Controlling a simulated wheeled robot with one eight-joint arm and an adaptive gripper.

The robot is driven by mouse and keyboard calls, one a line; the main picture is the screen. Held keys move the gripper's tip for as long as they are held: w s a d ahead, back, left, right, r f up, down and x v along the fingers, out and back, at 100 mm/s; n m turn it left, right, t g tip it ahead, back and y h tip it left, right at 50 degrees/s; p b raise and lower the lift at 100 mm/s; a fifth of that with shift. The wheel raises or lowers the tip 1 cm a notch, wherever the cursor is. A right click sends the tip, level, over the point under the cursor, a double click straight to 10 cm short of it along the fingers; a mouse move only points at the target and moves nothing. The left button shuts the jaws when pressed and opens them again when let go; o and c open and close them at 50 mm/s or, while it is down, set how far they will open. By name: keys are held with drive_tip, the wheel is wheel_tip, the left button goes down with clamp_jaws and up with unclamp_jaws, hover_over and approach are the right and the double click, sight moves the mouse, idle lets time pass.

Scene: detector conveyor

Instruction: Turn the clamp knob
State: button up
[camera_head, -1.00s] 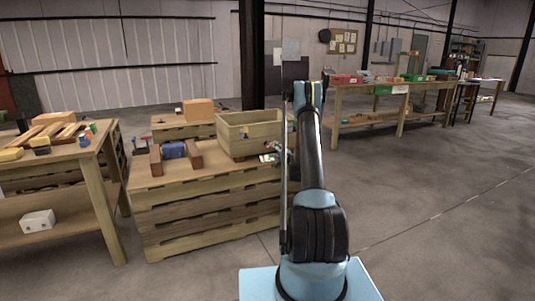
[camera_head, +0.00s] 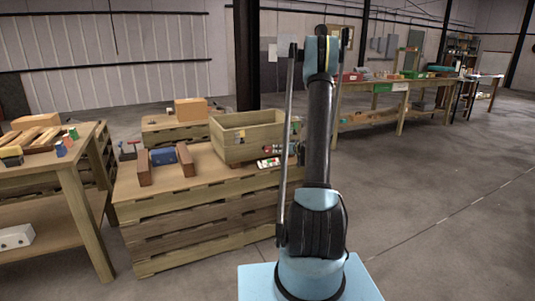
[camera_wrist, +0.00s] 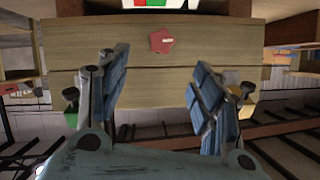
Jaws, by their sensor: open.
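A red, lobed knob (camera_wrist: 162,40) with a small pale mark shows in the wrist view, upper middle, against pale wooden boards. My gripper (camera_wrist: 160,62) is open. Its two blue-grey padded fingers stand wide apart, one to each side below the knob in the picture, with nothing between them. They appear clear of the knob. I cannot make out the knob in the head view, where my arm covers part of the scene. The clamp body that the knob belongs to cannot be told.
In the head view, an open wooden crate (camera_head: 247,150) and a coloured card (camera_head: 268,163) sit on stacked pallets (camera_head: 200,215), with a blue item (camera_head: 163,156) between brown blocks. A workbench (camera_head: 70,170) stands left. The floor (camera_head: 430,210) is clear at right.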

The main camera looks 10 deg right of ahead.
sight(268, 151)
drive_tip(key=x, duration=1.6)
drive_tip(key=shift+a, duration=0.15)
drive_tip(key=shift+s, duration=0.1)
drive_tip(key=c, duration=1.1)
drive_tip(key=shift+a, duration=0.1)
